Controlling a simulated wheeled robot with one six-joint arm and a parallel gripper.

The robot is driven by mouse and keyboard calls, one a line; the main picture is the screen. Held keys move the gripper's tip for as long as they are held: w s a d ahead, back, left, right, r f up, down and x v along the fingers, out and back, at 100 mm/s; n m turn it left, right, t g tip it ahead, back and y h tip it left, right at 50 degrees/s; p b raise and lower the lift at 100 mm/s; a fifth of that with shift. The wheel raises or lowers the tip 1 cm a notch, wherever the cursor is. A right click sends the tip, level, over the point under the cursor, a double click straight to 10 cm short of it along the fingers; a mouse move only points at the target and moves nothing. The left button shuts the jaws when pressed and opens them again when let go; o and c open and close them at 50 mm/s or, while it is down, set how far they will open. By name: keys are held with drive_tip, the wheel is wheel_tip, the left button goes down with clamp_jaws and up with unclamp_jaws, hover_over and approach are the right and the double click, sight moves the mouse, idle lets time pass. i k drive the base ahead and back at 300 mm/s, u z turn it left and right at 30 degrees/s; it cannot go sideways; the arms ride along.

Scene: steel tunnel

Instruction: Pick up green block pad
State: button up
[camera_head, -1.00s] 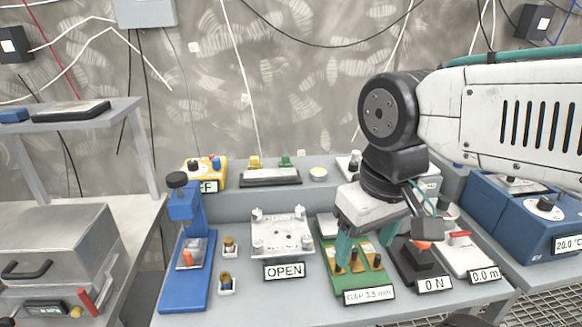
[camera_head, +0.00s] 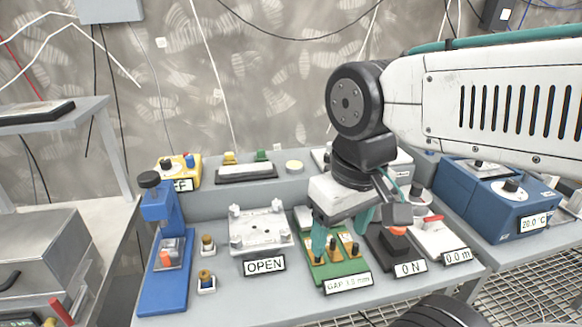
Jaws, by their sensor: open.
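A small green block (camera_head: 262,155) sits on a dark, white-fronted tray (camera_head: 247,172) on the back ledge, beside a yellow block (camera_head: 229,157). A larger green board (camera_head: 338,270) labelled "GAP 3.5 mm" lies on the bench front, with brass pads and black knobs. I cannot tell for certain which is the green block pad. My gripper (camera_head: 342,232) points down over the green board, its teal fingers apart with nothing visibly held. The left finger overlaps the board's left side in the picture; contact cannot be told. The gripper hides part of the board's back.
Left of the green board is a white plate fixture (camera_head: 262,228) labelled "OPEN". A blue press (camera_head: 163,250) stands further left. A black device (camera_head: 396,246) labelled "0 N" is close on the right. A blue box (camera_head: 490,190) stands further right.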

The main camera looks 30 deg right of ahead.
sight(261, 158)
drive_tip(key=z, duration=1.65)
drive_tip(key=k, duration=0.85)
drive_tip(key=u, duration=1.5)
drive_tip(key=i, duration=0.5)
drive_tip(key=u, duration=0.05)
